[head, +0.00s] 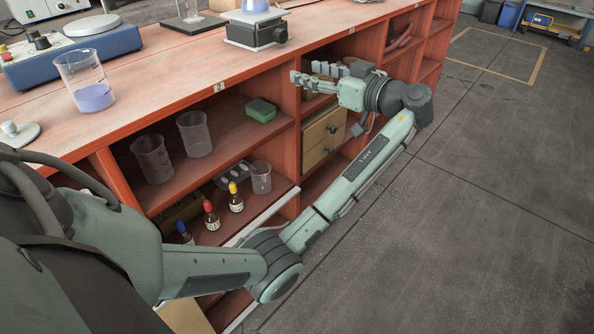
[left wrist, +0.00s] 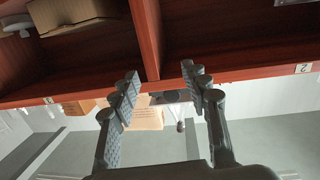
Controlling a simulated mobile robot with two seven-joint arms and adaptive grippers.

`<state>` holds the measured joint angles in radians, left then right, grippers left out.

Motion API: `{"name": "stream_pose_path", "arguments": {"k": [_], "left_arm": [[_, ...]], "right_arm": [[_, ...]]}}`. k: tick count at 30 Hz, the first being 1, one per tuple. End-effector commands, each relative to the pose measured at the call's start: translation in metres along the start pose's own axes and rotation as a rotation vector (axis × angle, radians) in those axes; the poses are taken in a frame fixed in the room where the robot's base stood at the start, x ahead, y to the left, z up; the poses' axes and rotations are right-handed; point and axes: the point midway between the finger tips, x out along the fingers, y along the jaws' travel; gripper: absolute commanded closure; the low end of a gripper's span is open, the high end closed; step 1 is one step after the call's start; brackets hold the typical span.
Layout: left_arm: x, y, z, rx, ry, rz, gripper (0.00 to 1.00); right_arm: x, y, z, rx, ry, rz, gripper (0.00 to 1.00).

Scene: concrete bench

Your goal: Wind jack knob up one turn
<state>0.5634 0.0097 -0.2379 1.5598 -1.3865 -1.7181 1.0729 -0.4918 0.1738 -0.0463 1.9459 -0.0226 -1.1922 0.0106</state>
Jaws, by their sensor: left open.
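The lab jack (head: 254,37) stands near the front edge of the bench top, with a dark knob (head: 281,35) on its right side. A flask with violet liquid (head: 255,6) rests on its top plate, cut off by the picture's upper edge. My left gripper (head: 302,80) is open and empty, in front of the bench edge, below and right of the jack and apart from it. The left wrist view shows its two spread fingers (left wrist: 158,85) with nothing between them. I cannot clearly make out the jack or knob there. My right gripper is not in view.
A beaker of violet liquid (head: 85,82) and a blue balance (head: 75,50) stand on the bench top (head: 185,70). Shelves below hold empty beakers (head: 195,134), dropper bottles (head: 236,198) and a green sponge (head: 261,110). Wooden drawers (head: 322,135) lie below my gripper. The floor at right is clear.

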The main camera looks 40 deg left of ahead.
Motion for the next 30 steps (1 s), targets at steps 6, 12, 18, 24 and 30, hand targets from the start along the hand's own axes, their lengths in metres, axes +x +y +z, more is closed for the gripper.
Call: {"name": "stream_pose_path", "arguments": {"k": [6, 12, 18, 24, 30], "left_arm": [[0.009, -0.005, 0.044, 0.128, -0.076, 0.056, 0.54], [0.013, -0.012, 0.084, 0.239, -0.144, 0.111, 0.54], [0.016, -0.021, 0.122, 0.346, -0.211, 0.17, 0.54], [0.016, -0.034, 0.161, 0.45, -0.278, 0.233, 0.54], [0.015, -0.048, 0.196, 0.546, -0.341, 0.298, 0.54]], "right_arm": [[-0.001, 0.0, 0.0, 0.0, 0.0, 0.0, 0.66], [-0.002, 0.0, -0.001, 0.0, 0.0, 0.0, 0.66], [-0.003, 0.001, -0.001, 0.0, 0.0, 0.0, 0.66], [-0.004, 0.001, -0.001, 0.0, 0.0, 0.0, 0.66], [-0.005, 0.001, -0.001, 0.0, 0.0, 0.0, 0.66]]}}
